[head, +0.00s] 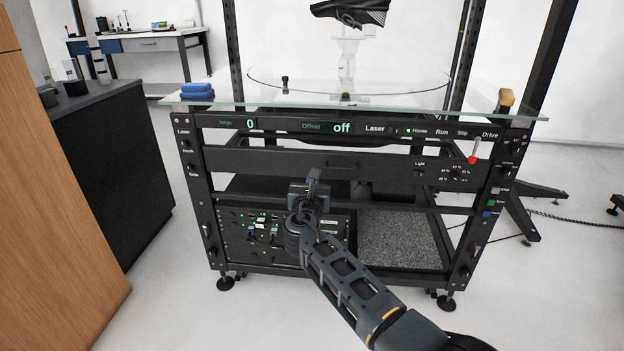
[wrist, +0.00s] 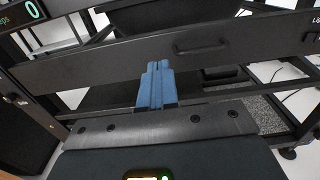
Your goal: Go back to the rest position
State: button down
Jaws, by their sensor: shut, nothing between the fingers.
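My gripper (head: 314,183) is in front of the black turntable frame (head: 300,160), below its control panel, with my arm reaching up from the bottom right. In the wrist view its blue fingers (wrist: 156,84) are together with nothing between them. They point toward the drawer front (wrist: 200,45) with its handle, and I cannot tell the exact gap to it. In the head view the fingertips are small and dark.
A glass top (head: 420,103) carries blue folded cloths (head: 197,91); a shoe (head: 350,12) sits on a stand above it. A red-knobbed lever (head: 473,158) sticks out at the right. A dark-topped wooden cabinet (head: 55,180) stands left. The floor at front left is clear.

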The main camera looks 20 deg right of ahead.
jog(key=shift+p+v, duration=0.35)
jog(key=shift+v, duration=1.2)
jog(key=s+a+f+m+g+y, duration=0.1)
jog(key=s+a+f+m+y, duration=0.25)
jog(key=s+f, duration=0.5)
jog(key=s+a+f+m+g+y, duration=0.1)
jog(key=s+a+f+m+y, duration=0.2)
jog(key=s+f, duration=0.55)
jog(key=s+a+m+y, duration=0.3)
jog(key=s+m, duration=0.6)
jog(key=s, duration=1.4)
jog(key=s+d+r+m+t, duration=0.1)
jog(key=s+d+r+m, duration=0.2)
jog(key=s+r+m, duration=1.45)
jog(key=s+r+n+p, duration=0.1)
jog(key=s+r+p, duration=0.1)
jog(key=r+p, duration=0.7)
jog(key=s+r+n+p, duration=0.2)
jog(key=s+r+p, duration=0.1)
jog(key=r+p, duration=0.6)
notch_tip(320, 180, up, 3)
jog(key=shift+d, duration=0.4)
